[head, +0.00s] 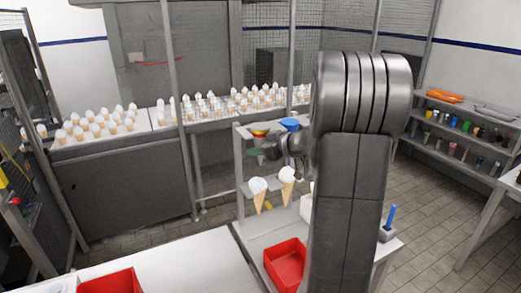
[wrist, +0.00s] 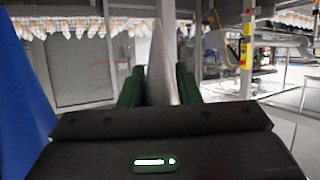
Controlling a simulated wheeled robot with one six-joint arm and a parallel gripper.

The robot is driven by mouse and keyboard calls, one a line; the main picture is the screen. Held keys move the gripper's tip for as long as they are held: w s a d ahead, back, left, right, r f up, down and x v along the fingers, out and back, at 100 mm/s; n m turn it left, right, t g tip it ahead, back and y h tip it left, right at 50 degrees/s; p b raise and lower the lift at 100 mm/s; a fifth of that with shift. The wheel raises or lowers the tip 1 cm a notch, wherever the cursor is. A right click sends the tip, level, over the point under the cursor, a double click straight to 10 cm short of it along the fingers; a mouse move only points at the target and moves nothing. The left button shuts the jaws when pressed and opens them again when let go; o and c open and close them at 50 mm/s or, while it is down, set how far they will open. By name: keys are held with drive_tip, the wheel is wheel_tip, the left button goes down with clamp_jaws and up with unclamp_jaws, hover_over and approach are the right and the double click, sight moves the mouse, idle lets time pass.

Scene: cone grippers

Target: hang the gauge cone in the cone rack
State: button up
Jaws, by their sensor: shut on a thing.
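My gripper (head: 262,151) is at the small stand left of my arm in the head view. In the wrist view its two green fingers (wrist: 158,88) are shut on a smooth grey cone (wrist: 164,62), taken as the gauge cone. The cone's narrow end points up in that picture. In the head view I cannot make out the held cone. The stand (head: 239,160) has a blue round piece (head: 290,123) and a yellow-orange one (head: 260,131) at its top. Two white-topped cones (head: 258,192) (head: 287,186) show tip down below my gripper. The cone rack's slots are not clear.
A big blue surface (wrist: 20,95) is close on the left in the wrist view. Red bins (head: 286,264) (head: 112,282) stand on the front tables. A blue-handled item (head: 390,218) is right of my arm. Long counters (head: 120,175) with many cones lie behind.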

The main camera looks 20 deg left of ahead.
drive_tip(key=shift+w+a+r, duration=0.15)
drive_tip(key=shift+a+r, duration=0.05)
drive_tip(key=shift+r, duration=0.35)
drive_tip(key=shift+w+a+r, duration=0.1)
drive_tip(key=shift+a+r, duration=0.05)
drive_tip(key=shift+r, duration=0.4)
drive_tip(key=o, duration=1.3)
drive_tip(key=shift+s+d+f, duration=0.1)
drive_tip(key=shift+d+f, duration=0.05)
drive_tip(key=shift+s+d+f, duration=0.2)
drive_tip(key=shift+d+f, duration=0.05)
drive_tip(key=shift+f, duration=0.2)
drive_tip(key=s+d, duration=0.4)
drive_tip(key=shift+s+d+f, duration=0.25)
drive_tip(key=shift+d, duration=0.15)
